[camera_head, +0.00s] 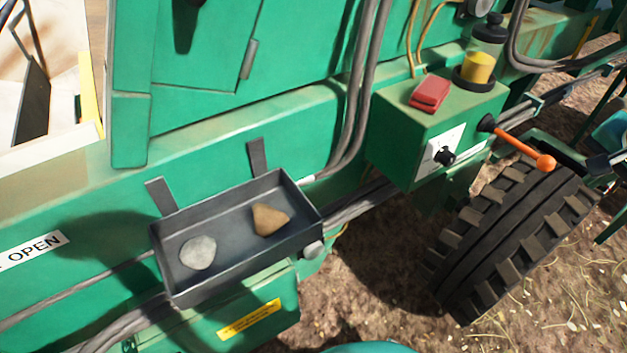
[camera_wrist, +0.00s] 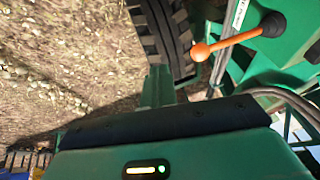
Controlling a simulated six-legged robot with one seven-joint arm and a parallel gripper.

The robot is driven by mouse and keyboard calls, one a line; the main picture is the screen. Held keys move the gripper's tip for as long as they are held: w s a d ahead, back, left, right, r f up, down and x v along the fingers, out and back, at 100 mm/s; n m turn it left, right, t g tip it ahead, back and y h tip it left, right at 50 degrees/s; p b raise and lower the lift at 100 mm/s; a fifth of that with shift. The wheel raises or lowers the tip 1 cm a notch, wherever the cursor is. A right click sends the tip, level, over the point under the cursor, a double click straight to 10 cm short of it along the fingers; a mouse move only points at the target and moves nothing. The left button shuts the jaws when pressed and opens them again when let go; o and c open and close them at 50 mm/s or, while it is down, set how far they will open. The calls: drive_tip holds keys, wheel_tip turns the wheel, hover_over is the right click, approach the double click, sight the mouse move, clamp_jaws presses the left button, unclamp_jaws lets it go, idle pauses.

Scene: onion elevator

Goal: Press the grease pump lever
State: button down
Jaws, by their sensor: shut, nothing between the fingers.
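The grease pump lever (camera_head: 519,146) is an orange rod with a round orange knob at its free end. It comes out of a black pivot on the right side of a green box and slopes down to the right, above the tyre. In the wrist view the lever (camera_wrist: 230,42) shows at the upper right, knob to the left. My gripper (camera_head: 592,165) is at the right edge of the head view, a little right of the knob and seemingly apart from it. It is shut and empty. Its fingertips are hard to make out in the wrist view.
The green box (camera_head: 402,135) carries a red block (camera_head: 430,93) and a yellow grease reservoir (camera_head: 479,67). A black knob sits on its front. A treaded tyre (camera_head: 510,235) stands below the lever. A dark tray (camera_head: 240,245) holding two stones hangs at the left.

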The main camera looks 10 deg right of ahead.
idle(0.5)
wheel_tip(320, 180, up, 11)
drive_tip(key=g, duration=0.1)
hover_over(552, 159)
drive_tip(key=s+a, duration=0.4)
drive_tip(key=a, duration=0.1)
drive_tip(key=shift+w+d+f+h, duration=0.1)
drive_tip(key=shift+w+d+h, duration=0.1)
drive_tip(key=shift+d+h, duration=0.1)
drive_tip(key=x, duration=0.9)
drive_tip(key=a+x, duration=0.1)
drive_tip(key=x, duration=0.4)
drive_tip(key=shift+f, duration=0.1)
drive_tip(key=shift+f, duration=0.1)
